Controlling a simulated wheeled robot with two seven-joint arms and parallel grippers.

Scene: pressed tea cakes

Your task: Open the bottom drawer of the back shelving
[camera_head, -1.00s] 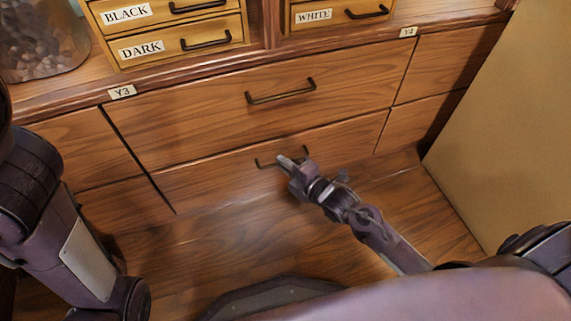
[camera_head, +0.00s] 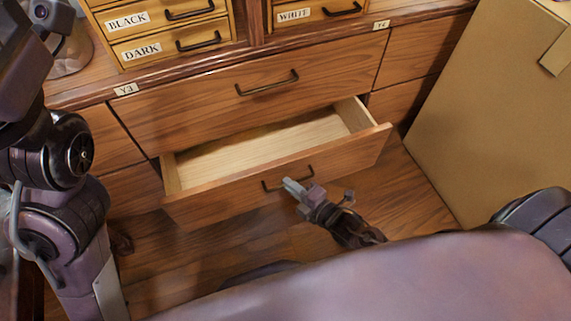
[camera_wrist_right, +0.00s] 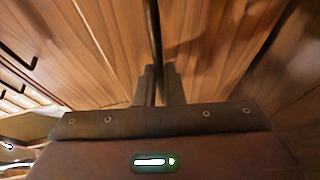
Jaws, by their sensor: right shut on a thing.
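The bottom drawer (camera_head: 290,180) of the back shelving stands pulled out, and its pale inside (camera_head: 270,140) looks empty where it shows. Its dark handle (camera_head: 272,187) is on the front panel. My right gripper (camera_head: 290,186) is shut on this handle. In the right wrist view, the handle (camera_wrist_right: 153,35) runs as a dark bar between the close fingers of the gripper (camera_wrist_right: 160,80). The wide drawer above (camera_head: 200,105) is shut. Of my left arm, links show at the left edge; a part at the top left may be its gripper, but its jaws cannot be made out.
Small drawers labelled BLACK and DARK (camera_head: 165,45) and WHITE (camera_head: 320,12) stand on the ledge above, shut. A tan cardboard box (camera_head: 480,120) stands on the right. Wooden floor (camera_head: 410,190) shows between drawer and box.

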